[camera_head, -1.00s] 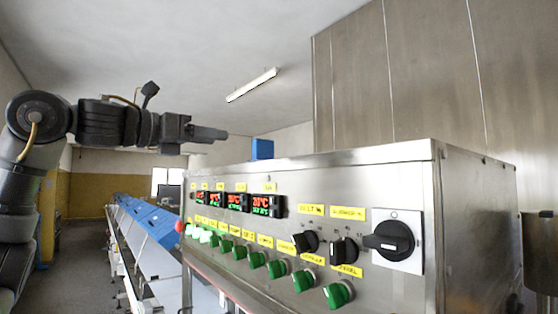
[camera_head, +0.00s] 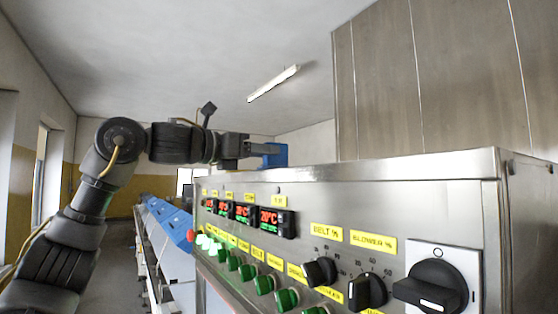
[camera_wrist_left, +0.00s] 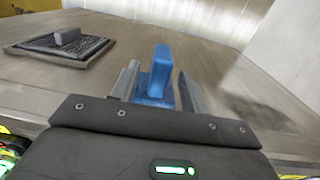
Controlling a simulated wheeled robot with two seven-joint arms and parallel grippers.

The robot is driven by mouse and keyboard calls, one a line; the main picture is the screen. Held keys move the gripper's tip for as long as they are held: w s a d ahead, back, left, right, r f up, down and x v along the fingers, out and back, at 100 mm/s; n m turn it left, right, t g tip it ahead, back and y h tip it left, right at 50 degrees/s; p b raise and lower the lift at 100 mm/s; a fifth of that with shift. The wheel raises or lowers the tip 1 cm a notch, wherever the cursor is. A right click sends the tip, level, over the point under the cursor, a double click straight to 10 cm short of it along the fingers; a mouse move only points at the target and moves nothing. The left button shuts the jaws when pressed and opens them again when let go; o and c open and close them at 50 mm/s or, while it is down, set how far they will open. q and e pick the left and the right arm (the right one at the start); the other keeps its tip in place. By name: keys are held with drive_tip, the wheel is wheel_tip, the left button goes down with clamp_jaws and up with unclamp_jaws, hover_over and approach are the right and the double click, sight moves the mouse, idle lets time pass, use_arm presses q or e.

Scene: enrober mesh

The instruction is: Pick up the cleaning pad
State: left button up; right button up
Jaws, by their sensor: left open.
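A blue block, which looks like the cleaning pad (camera_head: 280,155), stands on top of the steel machine (camera_head: 390,165). It also shows in the left wrist view (camera_wrist_left: 161,70), with a tall upright part and a wider foot. My left gripper (camera_head: 265,149) is open, its fingertips at the blue block. In the wrist view the two fingers (camera_wrist_left: 160,88) lie on either side of the block, and I cannot tell whether they touch it. The block's lower part is partly hidden by the gripper. My right gripper is not in view.
A dark mesh panel (camera_wrist_left: 40,48) with a grey upright block (camera_wrist_left: 67,36) lies on the steel top at the left. The control panel has several green buttons (camera_head: 287,300) and black knobs (camera_head: 366,291). The steel top around the blue block is clear.

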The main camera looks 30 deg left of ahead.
sight(286, 151)
use_arm(q)
drive_tip(key=w+r+p, duration=0.1)
drive_tip(key=p, duration=0.2)
drive_tip(key=shift+d+r, duration=0.1)
drive_tip(key=shift+d, duration=0.25)
drive_tip(key=x, duration=0.1)
drive_tip(key=p+x, duration=0.1)
drive_tip(key=x, duration=0.1)
drive_tip(key=shift+w+f, duration=0.25)
drive_tip(key=shift+f, duration=0.15)
drive_tip(key=shift+s+a, duration=0.1)
drive_tip(key=shift+s, duration=0.15)
drive_tip(key=shift+c, duration=0.4)
drive_tip(key=shift+s, duration=0.1)
drive_tip(key=c, duration=0.5)
clamp_jaws()
